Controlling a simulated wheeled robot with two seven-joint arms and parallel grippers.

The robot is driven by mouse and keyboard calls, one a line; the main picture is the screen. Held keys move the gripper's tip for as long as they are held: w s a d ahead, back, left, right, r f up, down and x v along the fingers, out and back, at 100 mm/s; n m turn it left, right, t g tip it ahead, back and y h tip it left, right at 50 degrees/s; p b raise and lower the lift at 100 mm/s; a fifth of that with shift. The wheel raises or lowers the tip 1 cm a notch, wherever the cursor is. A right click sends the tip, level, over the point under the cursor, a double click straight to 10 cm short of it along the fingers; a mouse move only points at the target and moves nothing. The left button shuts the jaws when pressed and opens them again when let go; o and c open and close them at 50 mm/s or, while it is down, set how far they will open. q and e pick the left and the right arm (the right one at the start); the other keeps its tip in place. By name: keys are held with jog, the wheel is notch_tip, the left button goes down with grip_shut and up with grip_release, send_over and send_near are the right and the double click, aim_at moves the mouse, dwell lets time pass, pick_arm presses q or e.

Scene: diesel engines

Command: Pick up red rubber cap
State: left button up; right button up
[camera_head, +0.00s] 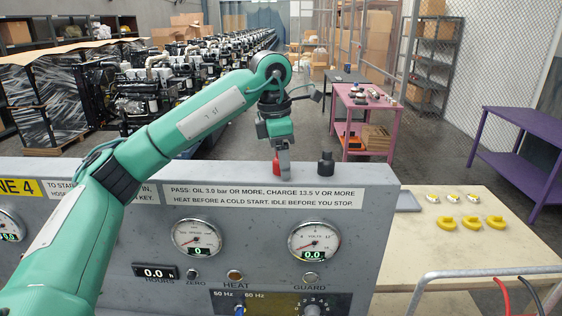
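The red rubber cap (276,168) stands on the top edge of the grey gauge panel (378,177), partly hidden behind my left gripper. My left gripper (283,167) points down from the arm that comes in from the left. Its grey fingertips are right at the red cap and overlap it in the picture. The fingers show nearly edge-on, so I cannot tell whether they are open or shut, or whether they touch the cap. My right gripper is not in view.
A black cap (326,165) stands close to the right on the panel top. A cream table (430,245) with several yellow parts is at the right. A pink cart (366,126) and a purple table (530,150) stand behind. Engines fill the back left.

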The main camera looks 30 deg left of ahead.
pick_arm(q)
jog(key=c, duration=0.9)
jog(key=shift+r, duration=0.2)
